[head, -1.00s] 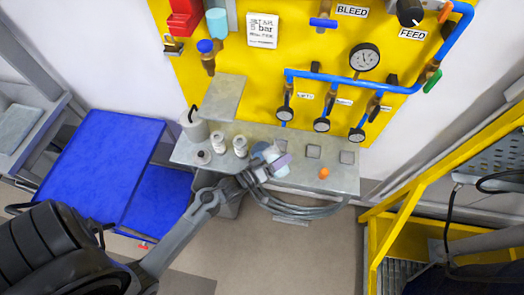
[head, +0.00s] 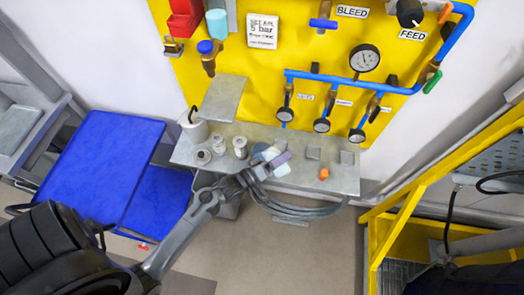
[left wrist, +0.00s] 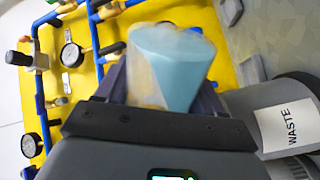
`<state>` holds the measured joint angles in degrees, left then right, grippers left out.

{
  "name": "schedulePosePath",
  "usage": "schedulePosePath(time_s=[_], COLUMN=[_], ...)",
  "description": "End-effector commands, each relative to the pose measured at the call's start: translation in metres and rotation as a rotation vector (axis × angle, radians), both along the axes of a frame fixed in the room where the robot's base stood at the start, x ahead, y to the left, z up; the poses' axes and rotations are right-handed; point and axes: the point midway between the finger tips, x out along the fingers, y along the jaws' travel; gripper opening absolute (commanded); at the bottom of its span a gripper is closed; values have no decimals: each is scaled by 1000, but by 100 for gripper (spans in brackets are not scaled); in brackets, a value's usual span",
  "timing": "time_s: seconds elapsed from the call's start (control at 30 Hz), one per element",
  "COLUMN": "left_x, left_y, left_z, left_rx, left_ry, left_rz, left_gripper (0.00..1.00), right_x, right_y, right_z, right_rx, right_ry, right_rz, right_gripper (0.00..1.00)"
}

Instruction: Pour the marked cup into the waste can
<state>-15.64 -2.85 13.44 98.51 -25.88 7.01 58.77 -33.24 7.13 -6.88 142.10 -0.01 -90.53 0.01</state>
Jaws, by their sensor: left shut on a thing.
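My left gripper (head: 277,163) is shut on a clear cup (left wrist: 145,75) with light blue contents (left wrist: 175,60). In the left wrist view the cup sits between the two dark purple fingers, and the blue contents lie slanted in it. The cup also shows in the head view (head: 268,153), held over the front of the grey bench. No mark on the cup can be made out. The waste can (left wrist: 240,103), grey with a white WASTE label (left wrist: 289,126), is right of the gripper in the left wrist view. My right gripper is not in view.
Behind is a yellow panel (head: 265,75) with gauges and blue pipes. A blue table (head: 105,160) stands left, yellow rails (head: 410,195) right.

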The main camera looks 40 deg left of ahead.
Motion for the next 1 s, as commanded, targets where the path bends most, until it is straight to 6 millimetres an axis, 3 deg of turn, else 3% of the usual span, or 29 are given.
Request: schedulePosePath(time_s=[1.0], left_x=[0], left_y=[1], left_z=[8], left_rx=[-126], left_ry=[26], left_rz=[0], left_gripper=[35], right_x=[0], right_y=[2], right_z=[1], right_rx=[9], right_ry=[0], right_rz=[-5], right_gripper=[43])
